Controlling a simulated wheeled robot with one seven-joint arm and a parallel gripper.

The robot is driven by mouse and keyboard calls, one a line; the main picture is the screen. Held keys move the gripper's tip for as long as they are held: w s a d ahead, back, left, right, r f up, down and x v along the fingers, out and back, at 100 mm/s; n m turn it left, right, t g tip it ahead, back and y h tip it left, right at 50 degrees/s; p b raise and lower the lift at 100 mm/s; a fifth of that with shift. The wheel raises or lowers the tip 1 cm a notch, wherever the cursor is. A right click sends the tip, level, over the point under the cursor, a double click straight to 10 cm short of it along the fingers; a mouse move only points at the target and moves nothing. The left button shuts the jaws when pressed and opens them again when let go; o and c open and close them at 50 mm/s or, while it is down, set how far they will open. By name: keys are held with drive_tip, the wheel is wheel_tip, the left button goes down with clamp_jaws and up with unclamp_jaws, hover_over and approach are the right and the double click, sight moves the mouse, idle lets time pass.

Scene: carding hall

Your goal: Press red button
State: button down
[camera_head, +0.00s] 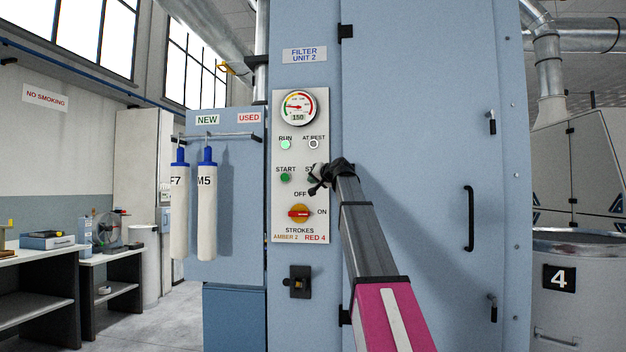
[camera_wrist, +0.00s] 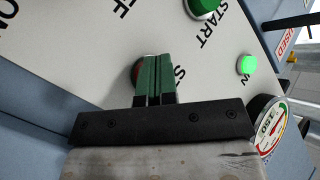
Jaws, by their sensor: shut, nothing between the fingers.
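The red button (camera_wrist: 136,70) shows in the wrist view as a thin red sliver with a pale rim beside my fingers. Most of it is hidden behind them. My gripper (camera_wrist: 155,60) is shut and empty, its two green fingertips together right over the button. I cannot tell whether they touch it. In the head view my gripper (camera_head: 312,180) covers the spot under the partly hidden "ST" label, and the red button is hidden there. The control panel (camera_head: 280,215) is a pale upright plate on the blue filter unit.
The green START button (camera_head: 285,177) is left of my gripper. The RUN lamp (camera_head: 285,144) glows green; the AT REST lamp (camera_head: 313,144) looks white. A red-and-yellow rotary switch (camera_head: 300,213) sits below, a gauge (camera_head: 299,107) above. Two filter sleeves (camera_head: 206,210) hang at left.

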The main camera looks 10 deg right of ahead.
drive_tip(key=shift+w, duration=0.15)
idle(0.5)
drive_tip(key=shift+s+a, duration=0.25)
drive_tip(key=shift+s, duration=0.65)
drive_tip(key=s, duration=0.1)
drive_tip(key=s+a, duration=0.1)
drive_tip(key=s, duration=0.2)
drive_tip(key=shift+s+a, duration=0.25)
drive_tip(key=shift+s, duration=0.15)
idle(0.5)
